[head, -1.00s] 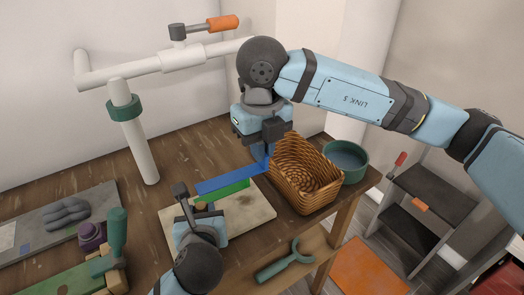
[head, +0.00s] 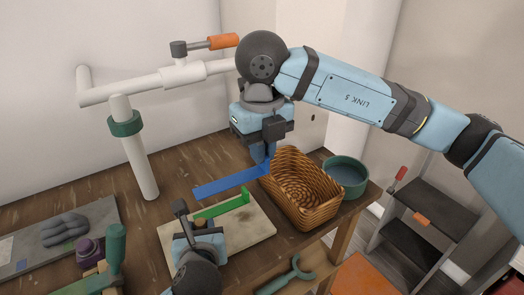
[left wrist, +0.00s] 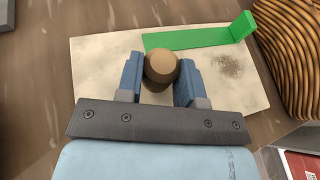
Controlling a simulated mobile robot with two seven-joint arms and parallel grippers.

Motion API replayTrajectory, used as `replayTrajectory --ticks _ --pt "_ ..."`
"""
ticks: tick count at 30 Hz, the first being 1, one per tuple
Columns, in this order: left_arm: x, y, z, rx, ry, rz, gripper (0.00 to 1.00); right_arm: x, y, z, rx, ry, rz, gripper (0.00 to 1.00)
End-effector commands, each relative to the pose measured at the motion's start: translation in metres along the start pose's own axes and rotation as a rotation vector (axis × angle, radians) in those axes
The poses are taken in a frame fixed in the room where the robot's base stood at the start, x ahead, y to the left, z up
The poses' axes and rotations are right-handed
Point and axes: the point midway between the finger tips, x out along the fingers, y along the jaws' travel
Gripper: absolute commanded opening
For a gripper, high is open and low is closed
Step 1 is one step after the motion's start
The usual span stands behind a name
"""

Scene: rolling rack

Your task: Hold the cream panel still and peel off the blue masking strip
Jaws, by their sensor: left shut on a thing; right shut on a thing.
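The cream panel (head: 254,226) lies on the wooden table, with a green strip (head: 221,207) along it that has an upturned end. The panel and green strip (left wrist: 190,39) also show in the left wrist view. My left gripper (head: 203,223) is shut on a round brown knob (left wrist: 162,64) on the panel. My right gripper (head: 264,157) is shut on the right end of the blue masking strip (head: 230,183). The strip stretches left from it, looks straight, and hangs above the panel, apart from the green strip.
A wicker basket (head: 333,207) stands right of the panel, close to my right gripper, with a green round bowl (head: 346,176) behind it. A white pipe stand (head: 138,158) is at the back left. A grey board (head: 42,262) and green-handled tool (head: 115,252) lie left.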

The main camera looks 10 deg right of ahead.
Motion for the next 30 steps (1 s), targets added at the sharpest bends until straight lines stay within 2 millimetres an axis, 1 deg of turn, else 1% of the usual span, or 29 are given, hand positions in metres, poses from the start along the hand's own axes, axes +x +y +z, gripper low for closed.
replayTrajectory --ticks 5,6,9,16,19,23,27,30 --pt "0.0 0.0 0.0 0.0 0.001 0.001 0.01 0.0 0.0 0.0 0.0 0.0 0.0 0.0" --pt "0.0 0.0 0.0 0.0 0.001 0.0 0.43 0.0 0.0 0.0 0.0 0.0 0.0 0.0" --pt "0.0 0.0 0.0 0.0 0.0 0.0 0.64 0.0 0.0 0.0 0.0 0.0 0.0 0.0" --pt "0.0 0.0 0.0 0.0 0.0 0.0 0.64 0.0 0.0 0.0 0.0 0.0 0.0 0.0" --pt "-0.004 0.0 0.0 0.0 0.0 -0.001 0.64 0.0 0.0 0.0 0.0 0.0 0.0 0.0" --pt "-0.022 0.0 0.0 -0.001 0.001 -0.002 0.64 0.0 0.0 0.0 0.0 0.0 0.0 0.0" --pt "-0.046 0.0 0.0 -0.001 0.001 -0.002 0.64 0.0 0.0 0.0 0.0 0.0 0.0 0.0" --pt "-0.061 0.0 0.0 -0.001 0.001 -0.001 0.64 0.0 0.0 0.0 0.0 0.0 0.0 0.0"
